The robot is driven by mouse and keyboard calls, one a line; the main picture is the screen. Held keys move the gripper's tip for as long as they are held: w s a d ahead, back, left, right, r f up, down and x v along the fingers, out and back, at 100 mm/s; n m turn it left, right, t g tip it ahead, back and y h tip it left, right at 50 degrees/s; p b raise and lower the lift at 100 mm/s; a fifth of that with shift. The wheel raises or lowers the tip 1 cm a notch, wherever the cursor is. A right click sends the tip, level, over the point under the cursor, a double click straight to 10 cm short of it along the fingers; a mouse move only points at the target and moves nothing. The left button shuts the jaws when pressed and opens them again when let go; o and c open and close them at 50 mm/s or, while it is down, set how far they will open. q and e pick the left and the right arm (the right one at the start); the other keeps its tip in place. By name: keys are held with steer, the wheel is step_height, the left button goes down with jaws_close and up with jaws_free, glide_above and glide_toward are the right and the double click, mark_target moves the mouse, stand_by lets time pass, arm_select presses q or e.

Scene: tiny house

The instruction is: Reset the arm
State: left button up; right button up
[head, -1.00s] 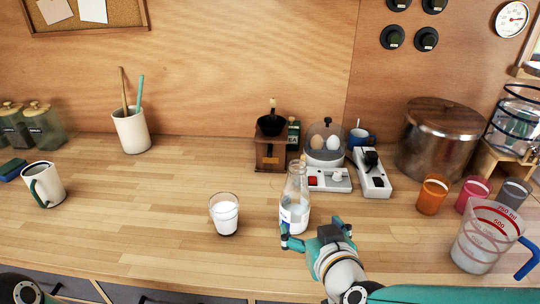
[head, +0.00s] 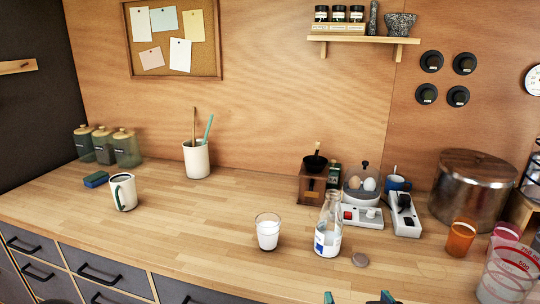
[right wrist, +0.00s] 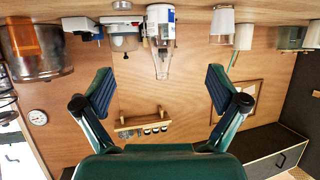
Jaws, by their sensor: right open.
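My right gripper (head: 358,298) shows only its fingertips at the bottom edge of the head view. In the right wrist view, which is upside down, its two fingers (right wrist: 161,90) stand wide apart with nothing between them. A glass bottle (head: 328,228) with a blue and white label stands upright on the counter beyond the gripper, apart from it. The bottle also shows in the right wrist view (right wrist: 161,45). A glass of white liquid (head: 268,233) stands to its left. My left gripper is out of view.
An orange cup (head: 461,238) and a measuring jug (head: 508,275) stand at the right. A grinder (head: 313,183), an egg cooker (head: 361,185) and a pot (head: 472,188) stand behind. The counter's left-centre is clear.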

steer(key=s+d+f+n+g+p, duration=0.15)
steer(key=f+g, duration=0.25)
steer(key=f, duration=0.8)
steer(key=s+d+f+m+g+p, duration=0.1)
steer(key=d+f+g, duration=0.2)
steer(key=f, duration=0.9)
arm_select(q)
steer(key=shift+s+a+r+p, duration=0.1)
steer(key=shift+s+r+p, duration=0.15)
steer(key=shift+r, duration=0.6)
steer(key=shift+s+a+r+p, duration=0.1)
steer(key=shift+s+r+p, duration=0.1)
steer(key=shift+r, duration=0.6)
arm_select(e)
steer(key=s+a+f+m+g+y, duration=0.2)
steer(key=s+a+f+g+y, duration=0.2)
steer(key=s+f, duration=0.9)
steer(key=shift+s+a+f+g, duration=0.3)
steer(key=shift+a+g, duration=0.7)
steer(key=shift+a, duration=1.15)
